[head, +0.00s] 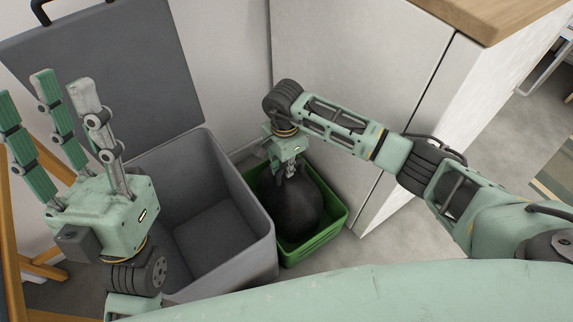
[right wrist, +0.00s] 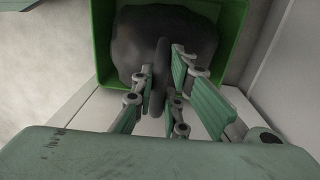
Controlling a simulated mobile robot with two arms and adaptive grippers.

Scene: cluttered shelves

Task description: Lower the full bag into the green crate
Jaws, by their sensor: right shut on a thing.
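The full bag (head: 291,208) is black and rounded. It sits inside the green crate (head: 322,238), below the crate's rim at the sides and bulging up in the middle. My right gripper (head: 292,172) is above the crate and shut on the bag's gathered neck. In the right wrist view the fingers (right wrist: 162,95) close around the dark neck, with the bag (right wrist: 140,40) beyond it and the crate's green wall (right wrist: 102,45) around it. Whether the bag rests on the crate floor is hidden. My left gripper (head: 65,115) is raised at the left with its fingers spread, open and empty.
A grey open bin (head: 215,235) stands just left of the crate, empty, with its lid (head: 110,75) leaning up behind. A white cabinet (head: 350,60) with a wooden top (head: 490,12) is close at the right. A wooden frame (head: 12,250) stands at the far left.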

